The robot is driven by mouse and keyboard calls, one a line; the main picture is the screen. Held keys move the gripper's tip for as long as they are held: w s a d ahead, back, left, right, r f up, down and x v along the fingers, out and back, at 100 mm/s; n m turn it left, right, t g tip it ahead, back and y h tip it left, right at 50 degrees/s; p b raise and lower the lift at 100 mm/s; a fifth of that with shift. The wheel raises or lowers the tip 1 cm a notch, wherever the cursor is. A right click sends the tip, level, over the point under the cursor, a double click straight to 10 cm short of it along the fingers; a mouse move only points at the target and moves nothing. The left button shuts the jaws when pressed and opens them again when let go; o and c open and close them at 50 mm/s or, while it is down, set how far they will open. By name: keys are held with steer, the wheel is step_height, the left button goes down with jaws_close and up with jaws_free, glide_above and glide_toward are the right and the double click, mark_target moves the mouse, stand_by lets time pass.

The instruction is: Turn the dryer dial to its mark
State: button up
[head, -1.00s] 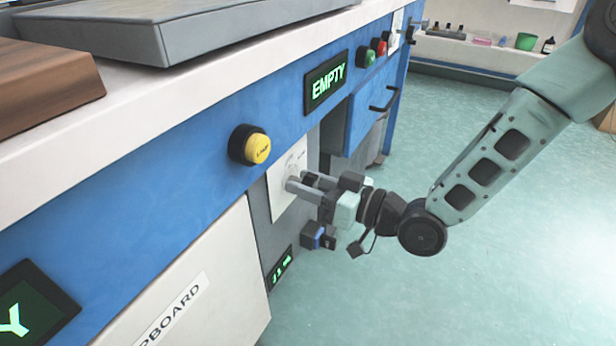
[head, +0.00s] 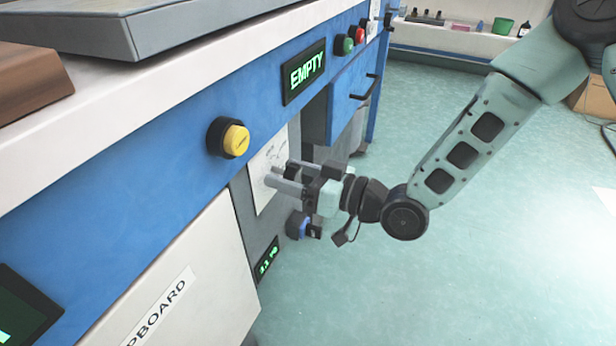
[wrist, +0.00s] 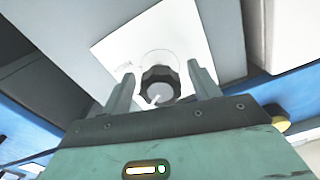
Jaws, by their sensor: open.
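The dryer dial (wrist: 158,88) is a dark ridged knob with a grey face and a white pointer line toward its lower edge in the wrist view. It sits on a white plate (wrist: 120,45), which also shows in the head view (head: 268,160). My gripper (wrist: 161,74) is open, one finger on each side of the dial in the wrist view, with visible gaps. I cannot tell how deep the fingers reach. In the head view my gripper (head: 279,174) is at the plate and hides the dial. The mark cannot be made out.
A blue knob-like part (head: 301,226) and a small green display (head: 267,257) are below the plate. A yellow button (head: 236,140) and an EMPTY display (head: 304,72) are on the blue front above. Open floor (head: 440,270) lies to the right.

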steer(key=p+v, duration=0.3)
steer(key=v, duration=1.4)
steer(key=shift+d+p, duration=0.2)
steer(key=shift+p, duration=0.1)
